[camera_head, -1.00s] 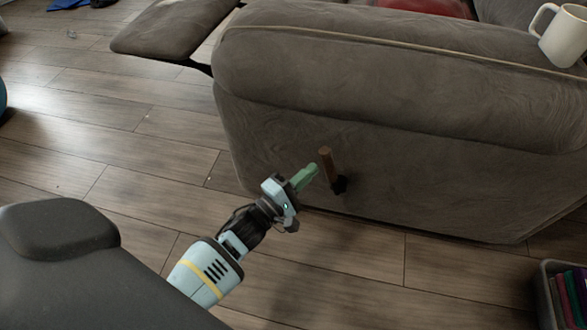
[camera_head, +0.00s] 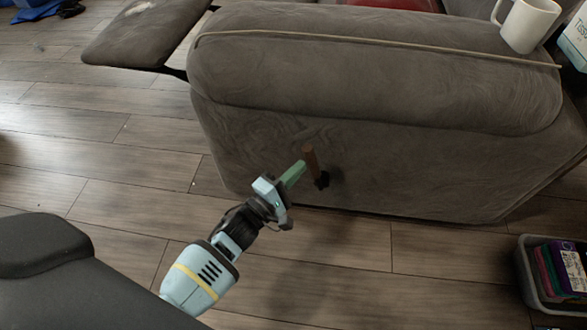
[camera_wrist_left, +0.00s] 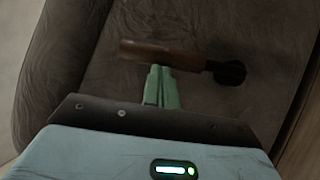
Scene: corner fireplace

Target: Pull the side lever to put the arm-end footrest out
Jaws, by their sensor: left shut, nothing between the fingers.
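The side lever (camera_head: 311,162) is a brown wooden handle on a dark pivot, low on the side of the grey sofa (camera_head: 380,100). It stands roughly upright, tilted a little left. In the left wrist view the lever (camera_wrist_left: 165,54) lies across the picture, just past my fingertips. My left gripper (camera_head: 302,167) is shut, with its green fingers together and nothing between them. Its tips are at the lever's left side, touching or very close; I cannot tell which. The footrest (camera_head: 135,38) sticks out from the sofa's left end. My right gripper is not in view.
A white mug (camera_head: 530,24) stands on the sofa arm at the upper right, beside a tissue box (camera_head: 575,40). A grey bin (camera_head: 525,275) with several coloured cases stands on the floor at the lower right. The wooden floor (camera_head: 120,170) at left is clear.

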